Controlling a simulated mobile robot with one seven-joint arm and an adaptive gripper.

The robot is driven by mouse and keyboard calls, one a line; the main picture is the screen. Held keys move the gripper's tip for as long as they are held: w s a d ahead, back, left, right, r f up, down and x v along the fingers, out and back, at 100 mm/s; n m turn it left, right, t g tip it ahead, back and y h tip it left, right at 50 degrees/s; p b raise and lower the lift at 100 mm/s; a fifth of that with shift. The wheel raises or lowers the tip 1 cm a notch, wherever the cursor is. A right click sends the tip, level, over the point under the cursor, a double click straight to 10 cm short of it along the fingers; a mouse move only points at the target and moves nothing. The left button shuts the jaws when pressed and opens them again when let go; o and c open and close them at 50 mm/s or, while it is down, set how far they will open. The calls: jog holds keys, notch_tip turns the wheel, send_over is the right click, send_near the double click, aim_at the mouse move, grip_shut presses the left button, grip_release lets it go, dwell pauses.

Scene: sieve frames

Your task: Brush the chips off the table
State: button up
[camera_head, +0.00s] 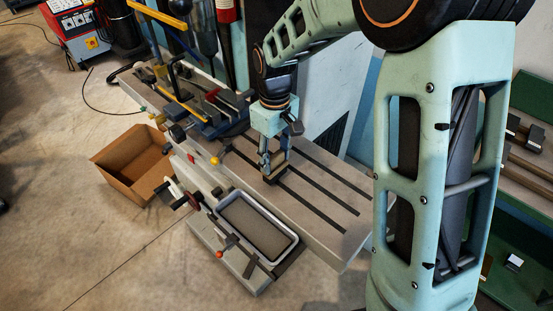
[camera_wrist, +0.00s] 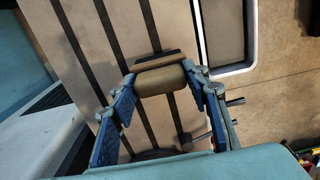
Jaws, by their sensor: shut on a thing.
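The slotted grey machine table (camera_head: 312,222) runs diagonally through the middle of the head view, with dark grooves along its length. My gripper (camera_head: 272,161) is over the table, pointing down, and is shut on a brush (camera_head: 276,174). In the wrist view my gripper (camera_wrist: 160,82) has its blue fingers on either side of the brush's rounded tan handle (camera_wrist: 162,80), with a dark strip showing behind it. The brush is at or just above the table top; I cannot tell whether it touches. I cannot make out any chips at this size.
A grey-rimmed tray (camera_head: 287,250) sits beside the table's front edge. A vise (camera_head: 208,110) with blue and yellow parts stands on the table's far left end. An open cardboard box (camera_head: 122,180) is on the floor at left. The table's right end is clear.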

jog(key=shift+w+d+r+p, duration=0.1)
jog(key=shift+d+r+p, duration=0.1)
jog(key=shift+r+p, duration=1.75)
jog(key=shift+r, duration=1.15)
